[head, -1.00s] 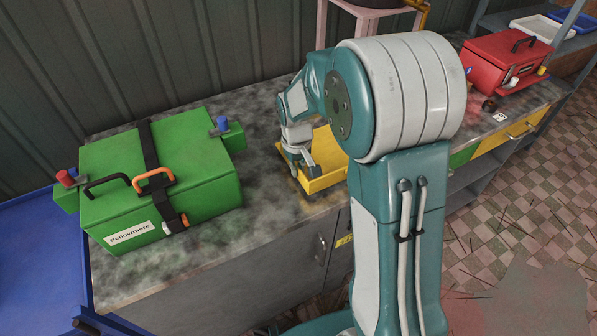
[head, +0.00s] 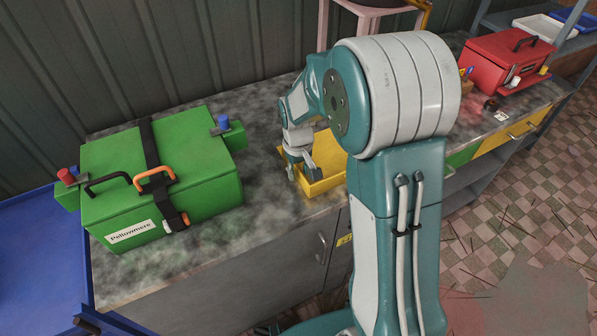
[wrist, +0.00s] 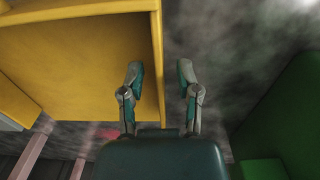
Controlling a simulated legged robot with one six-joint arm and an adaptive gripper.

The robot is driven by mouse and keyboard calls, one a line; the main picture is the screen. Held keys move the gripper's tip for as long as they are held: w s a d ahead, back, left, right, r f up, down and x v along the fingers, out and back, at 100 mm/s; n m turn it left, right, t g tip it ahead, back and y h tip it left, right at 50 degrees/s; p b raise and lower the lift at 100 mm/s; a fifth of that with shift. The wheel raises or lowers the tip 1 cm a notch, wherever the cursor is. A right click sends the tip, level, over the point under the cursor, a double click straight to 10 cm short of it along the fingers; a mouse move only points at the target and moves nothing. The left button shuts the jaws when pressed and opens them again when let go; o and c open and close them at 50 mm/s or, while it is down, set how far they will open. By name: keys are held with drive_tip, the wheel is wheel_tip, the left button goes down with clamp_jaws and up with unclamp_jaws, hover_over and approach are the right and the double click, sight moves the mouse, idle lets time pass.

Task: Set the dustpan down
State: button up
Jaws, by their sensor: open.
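A yellow open-topped dustpan (head: 325,178) rests on the dark counter, partly hidden behind my arm. In the wrist view it fills the upper left, with its side wall (wrist: 157,40) running up the picture. My gripper (head: 302,178) is over the dustpan's left edge, pointing down. In the wrist view my gripper (wrist: 159,73) is open, its two fingers apart with the line of the wall between them. The fingers do not look closed on the wall. Whether either finger touches it I cannot tell.
A green case (head: 160,185) labelled Pellowmere stands on the counter at the left. A red case (head: 505,62) stands at the far right end. A blue surface (head: 40,260) is at the lower left. The counter (head: 262,185) between green case and dustpan is clear.

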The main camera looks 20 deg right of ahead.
wheel_tip(320, 180, up, 11)
drive_tip(key=s+r+m+t, duration=0.1)
drive_tip(key=s+r, duration=0.3)
drive_tip(key=s, duration=0.7)
drive_tip(key=s+r+m+t, duration=0.1)
drive_tip(key=s+r+t, duration=0.3)
drive_tip(key=s, duration=0.7)
drive_tip(key=shift+r+t, duration=0.3)
drive_tip(key=shift+r, duration=0.25)
drive_tip(key=shift+s, duration=0.1)
